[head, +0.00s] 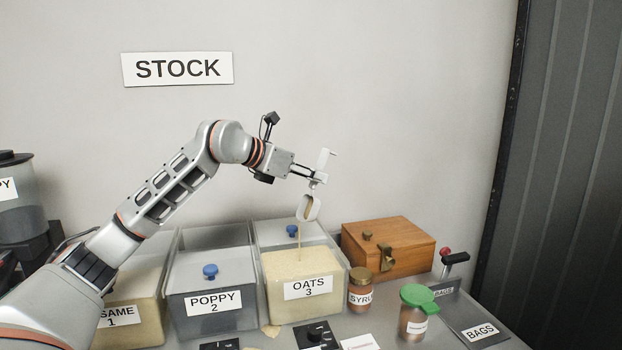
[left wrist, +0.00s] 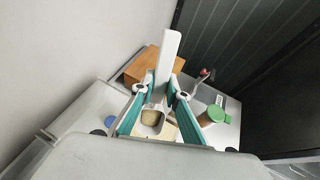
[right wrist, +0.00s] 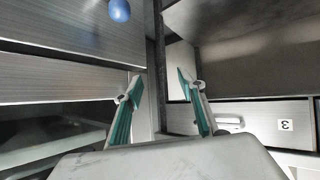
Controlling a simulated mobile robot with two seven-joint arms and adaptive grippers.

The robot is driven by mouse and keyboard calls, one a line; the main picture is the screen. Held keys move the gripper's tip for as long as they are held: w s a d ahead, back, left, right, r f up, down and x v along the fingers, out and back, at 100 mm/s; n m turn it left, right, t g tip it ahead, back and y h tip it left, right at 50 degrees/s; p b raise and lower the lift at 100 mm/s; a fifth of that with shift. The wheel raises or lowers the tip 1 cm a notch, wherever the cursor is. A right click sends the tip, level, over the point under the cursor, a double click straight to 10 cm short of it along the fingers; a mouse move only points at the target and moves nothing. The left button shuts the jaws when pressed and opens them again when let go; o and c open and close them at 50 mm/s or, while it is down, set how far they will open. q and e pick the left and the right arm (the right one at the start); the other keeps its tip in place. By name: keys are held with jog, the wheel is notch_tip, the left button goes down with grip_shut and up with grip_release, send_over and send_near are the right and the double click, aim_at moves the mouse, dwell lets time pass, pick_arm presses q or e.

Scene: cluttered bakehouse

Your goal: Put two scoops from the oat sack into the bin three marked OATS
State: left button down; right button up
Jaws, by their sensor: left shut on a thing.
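My left gripper (head: 317,176) is shut on the handle of a white scoop (head: 308,208) above bin three. The scoop is tipped, with its mouth downward, and a thin pale stream falls from it into the bin. The scoop also shows between the fingers in the left wrist view (left wrist: 168,58), with some tan oats in its bowl. Bin three (head: 309,288), clear and marked OATS 3, holds pale oats; its top is open in front, with a blue knob behind. My right gripper (right wrist: 160,85) is open and empty in the right wrist view. The oat sack is not in view.
The POPPY 2 bin (head: 212,302) stands left of bin three, and a sesame bin (head: 125,318) is beyond it. A syrup jar (head: 360,292), a green-lidded jar (head: 417,315) and a wooden box (head: 390,248) stand close on the right. A wall is behind.

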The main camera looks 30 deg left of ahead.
jog(key=shift+s+d+f, duration=0.1)
jog(key=shift+f, duration=0.15)
pick_arm(q)
jog(key=shift+s+d+f, duration=0.15)
jog(key=shift+d+f, duration=0.05)
jog(key=shift+d, duration=0.1)
jog(key=shift+s+f+t+h+b, duration=0.1)
jog(key=shift+s+t+h+b, duration=0.35)
jog(key=shift+t+b, duration=0.2)
jog(key=shift+s+a+r+t+b, duration=0.3)
jog(key=shift+s+a+t+b, duration=0.1)
jog(key=shift+s+a+t, duration=0.45)
pick_arm(e)
notch_tip(320, 180, down, 2)
jog(key=shift+s+f, duration=0.15)
pick_arm(q)
jog(key=shift+w+h, duration=0.1)
jog(key=shift+h, duration=0.15)
